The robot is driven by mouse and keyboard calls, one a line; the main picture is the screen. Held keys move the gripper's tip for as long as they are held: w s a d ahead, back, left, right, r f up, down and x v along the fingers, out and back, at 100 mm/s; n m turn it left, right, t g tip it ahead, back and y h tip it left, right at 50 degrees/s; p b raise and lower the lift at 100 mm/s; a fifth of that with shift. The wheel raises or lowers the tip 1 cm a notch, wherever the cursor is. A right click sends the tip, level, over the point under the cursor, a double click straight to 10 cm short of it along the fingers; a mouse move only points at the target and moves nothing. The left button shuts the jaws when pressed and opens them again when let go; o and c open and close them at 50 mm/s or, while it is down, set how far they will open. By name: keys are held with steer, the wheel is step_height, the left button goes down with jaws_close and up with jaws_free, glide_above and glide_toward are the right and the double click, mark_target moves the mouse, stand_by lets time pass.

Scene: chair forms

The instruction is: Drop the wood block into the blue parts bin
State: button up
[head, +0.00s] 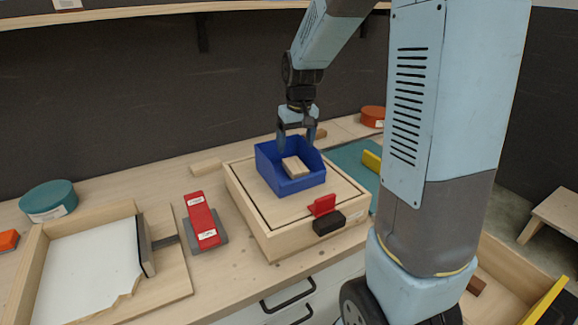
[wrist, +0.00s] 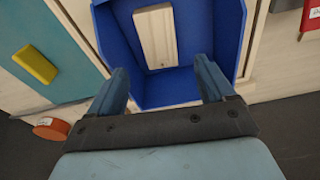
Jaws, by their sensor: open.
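The blue parts bin (head: 265,171) stands on a wooden box top on the bench, and it also shows in the wrist view (wrist: 116,60). The wood block (head: 294,166) lies inside the bin, and in the wrist view the block (wrist: 156,36) rests in it between and beyond my fingers. My gripper (head: 297,138) is over the back part of the bin. In the wrist view my gripper (wrist: 166,80) has its two fingers apart with nothing between them. The fingertips seem apart from the block; their exact height over the bin is unclear.
A red and grey tool (head: 203,222) lies left of the wooden box (head: 268,233). Red and black clips (head: 324,207) sit at its front edge. A teal tin (head: 48,200) stands far left, an orange tin (head: 373,116) behind right. A yellow piece (head: 371,161) lies on a teal mat.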

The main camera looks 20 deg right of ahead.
step_height(320, 180, up, 14)
steer(key=s, duration=0.2)
steer(key=shift+f, duration=0.2)
stand_by(0.3)
steer(key=shift+d, duration=0.1)
steer(key=s+m+t, duration=0.1)
steer(key=s+t, duration=0.2)
steer(key=s, duration=1.9)
steer(key=shift+s+a+f+t, duration=0.2)
steer(key=shift+s+f+t, duration=0.05)
steer(key=shift+s+t, duration=0.15)
